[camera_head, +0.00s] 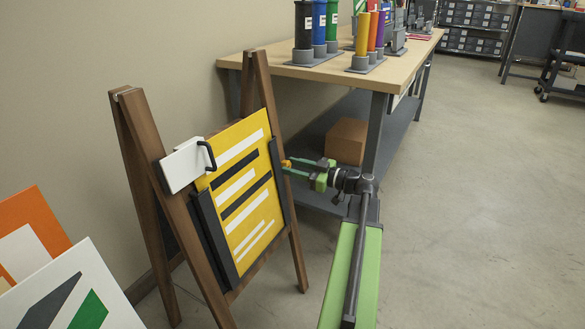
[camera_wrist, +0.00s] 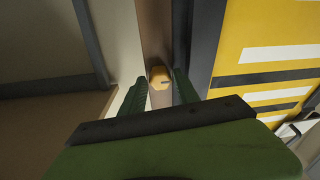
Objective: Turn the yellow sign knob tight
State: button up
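The yellow knob (camera_head: 286,163) sits on the right edge of the wooden easel, beside the dark strip that borders the yellow sign (camera_head: 240,185). In the wrist view the knob (camera_wrist: 160,77) shows against the brown wooden post. My gripper (camera_head: 288,167) reaches it from the right, with green fingers pointing left at the post. In the wrist view my gripper (camera_wrist: 160,88) is open, one finger on each side of the knob. Small gaps show between knob and fingers, so it does not look gripped. How deep the knob lies between the fingertips is hard to tell.
A white block with a black handle (camera_head: 187,166) is at the easel's upper left. Other sign panels (camera_head: 60,285) lean at the lower left. A workbench (camera_head: 330,70) with coloured tubes stands behind, a cardboard box (camera_head: 346,141) on its shelf. The floor at right is clear.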

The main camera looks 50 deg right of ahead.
grip_shut()
jog(key=shift+m, duration=0.5)
jog(key=m+h, duration=0.1)
jog(key=m, duration=0.3)
jog(key=shift+a+t, duration=0.15)
jog(key=shift+t, duration=0.15)
jog(key=m+h, duration=0.1)
jog(key=m, duration=0.4)
jog(key=shift+r+m, duration=0.1)
jog(key=shift+m, duration=0.2)
jog(key=m+h+p, duration=0.1)
jog(key=m, duration=0.4)
jog(key=shift+a+r, duration=0.1)
jog(key=m+g+h+p, duration=0.1)
jog(key=m, duration=0.3)
jog(key=shift+p, duration=0.4)
jog(key=shift+m, duration=0.5)
